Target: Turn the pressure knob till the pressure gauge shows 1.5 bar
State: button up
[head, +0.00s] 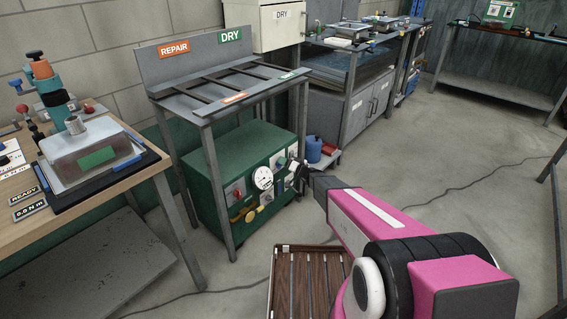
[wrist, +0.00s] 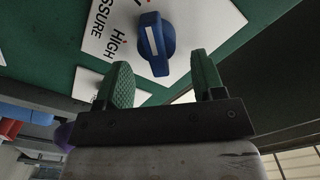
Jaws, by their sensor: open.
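In the wrist view, a blue knob (wrist: 156,42) with a white stripe sits on a white plate (wrist: 205,25) whose visible lettering includes "HIGH" and "SURE". My gripper (wrist: 162,72) is open and empty. Its two green fingers point at the panel, and the knob's near end shows between the fingertips without visible contact. In the head view, my gripper (head: 298,172) is at the front of the green cabinet (head: 212,200), just right of the round white gauge (head: 263,177). The gauge reading is too small to tell. The blue knob is not clearly visible there.
The cabinet front also carries a red knob (head: 237,193) and yellow parts (head: 250,214). A grey rack table (head: 225,90) stands over the cabinet. A slatted brown crate (head: 300,285) lies on the floor in front. A blue canister (head: 314,149) stands behind my gripper.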

jog(key=shift+w+a, duration=0.35)
jog(key=shift+a, duration=0.1)
jog(key=c, duration=0.9)
jog(key=shift+m, duration=0.3)
jog(key=m, duration=0.2)
jog(key=f+m, duration=0.1)
jog(key=m, duration=0.2)
jog(key=shift+w+d, duration=0.15)
jog(key=shift+w, duration=0.05)
jog(key=m, duration=0.3)
jog(key=f+m, duration=0.1)
jog(key=m, duration=0.2)
